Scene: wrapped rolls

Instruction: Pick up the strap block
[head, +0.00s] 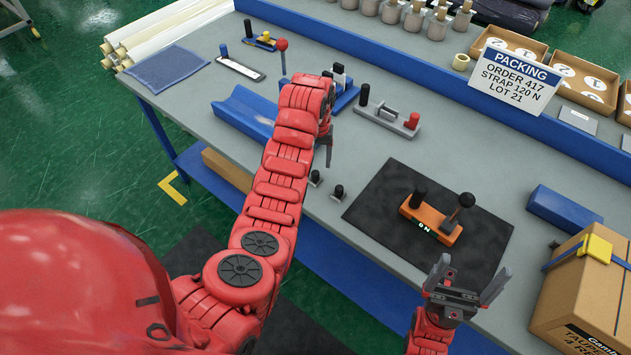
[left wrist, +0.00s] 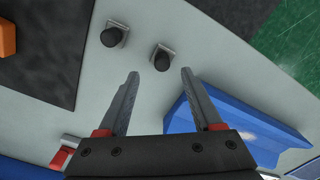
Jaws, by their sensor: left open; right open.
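Two small grey blocks with black round knobs stand on the grey bench, one (head: 315,179) left of the other (head: 338,193). No label shows which object is the strap block. In the left wrist view the near knobbed block (left wrist: 162,58) lies just beyond and between my fingertips, with the other (left wrist: 114,34) further left. My left gripper (head: 325,152) is open and empty above the bench; it also shows in the wrist view (left wrist: 160,74). My right gripper (head: 472,268) is open and empty at the bench's front edge.
An orange two-knob device (head: 431,218) sits on a black mat (head: 375,205). A blue trough (head: 243,112), a grey fixture with a red end (head: 386,117) and a blue block (head: 562,209) also occupy the bench. A carton (head: 580,290) stands at the right.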

